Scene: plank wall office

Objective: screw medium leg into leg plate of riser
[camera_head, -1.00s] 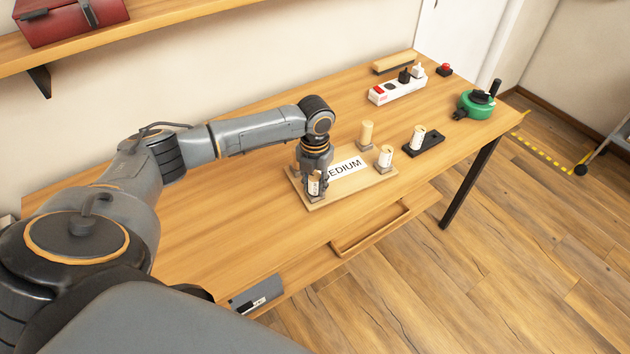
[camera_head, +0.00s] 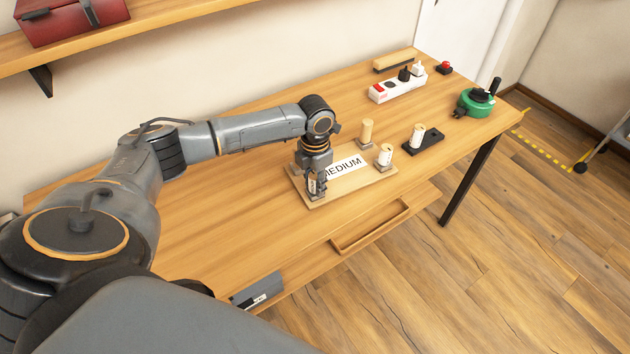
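The riser (camera_head: 345,187) is a light wooden board with a white "MEDIUM" label, lying on the table. Pale cylindrical legs stand upright at its back right (camera_head: 367,131) and front right (camera_head: 385,156) corners, on small grey plates. My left gripper (camera_head: 317,186) points down at the front left corner, its fingers closed around a pale upright leg (camera_head: 312,186) above the grey leg plate there. The gripper hides part of this leg and the back left corner, so I cannot tell how the leg meets its plate. My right gripper is not in view.
Another labelled cylinder (camera_head: 417,135) stands in a black holder (camera_head: 431,141) right of the riser. The table left of the riser is clear.

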